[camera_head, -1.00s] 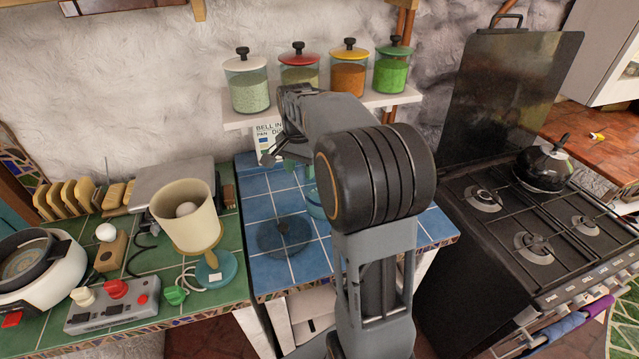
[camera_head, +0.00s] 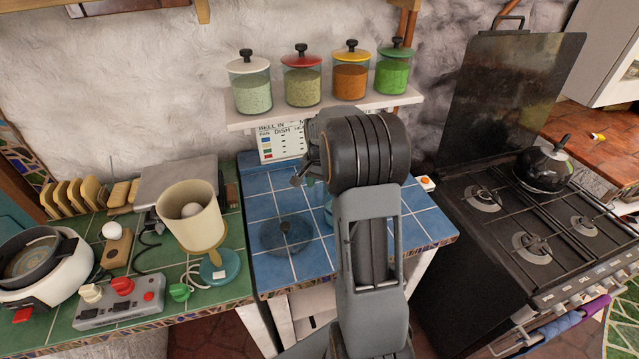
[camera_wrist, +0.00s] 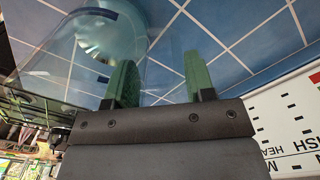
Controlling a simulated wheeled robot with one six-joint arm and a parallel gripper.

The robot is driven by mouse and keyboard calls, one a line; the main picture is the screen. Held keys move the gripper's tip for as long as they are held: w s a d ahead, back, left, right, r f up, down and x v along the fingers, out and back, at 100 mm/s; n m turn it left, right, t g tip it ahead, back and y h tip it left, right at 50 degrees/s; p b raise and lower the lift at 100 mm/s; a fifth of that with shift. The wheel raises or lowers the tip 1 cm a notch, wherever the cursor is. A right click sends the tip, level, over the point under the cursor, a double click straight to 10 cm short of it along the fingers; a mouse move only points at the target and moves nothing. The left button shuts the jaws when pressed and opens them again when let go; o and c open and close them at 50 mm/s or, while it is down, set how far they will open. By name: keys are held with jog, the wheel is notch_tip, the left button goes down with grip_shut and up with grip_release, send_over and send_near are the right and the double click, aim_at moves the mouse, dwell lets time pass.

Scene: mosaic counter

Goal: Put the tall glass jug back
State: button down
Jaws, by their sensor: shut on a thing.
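The tall glass jug (camera_wrist: 75,62) is clear and fills the upper left of the wrist view, with a ribbed round end showing through it. My gripper (camera_wrist: 160,75) has two green fingers, which are shut on the jug at its right side. Which part of the jug lies between them is hard to tell through the clear glass. In the head view my arm hides the fingertips and most of the jug. A bluish glass edge shows beside my arm, over the blue tiles.
A round glass lid (camera_head: 287,234) with a dark knob lies on the blue tiled counter (camera_head: 268,275). Several lidded jars stand on the wall shelf (camera_head: 240,122), above a sign (camera_head: 282,146). A cream container (camera_head: 190,215) is left, and the black stove (camera_head: 500,290) right.

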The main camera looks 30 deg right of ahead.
dwell(0.3)
jog(key=shift+f, duration=0.2)
jog(key=shift+c, duration=2.4)
grip_release()
jog(key=shift+r, duration=0.1)
notch_tip(320, 180, up, 12)
jog(key=s+a+f+n+t, duration=0.1)
jog(key=s+a+n+t, duration=0.3)
jog(key=s+a+n, duration=0.7)
jog(key=s+a+b, duration=0.1)
jog(key=s+a, duration=0.5)
jog(key=s, duration=0.1)
jog(key=shift+s+a+f+n+t, duration=0.15)
jog(key=shift+f+n+t, duration=0.15)
jog(key=shift+f, duration=0.1)
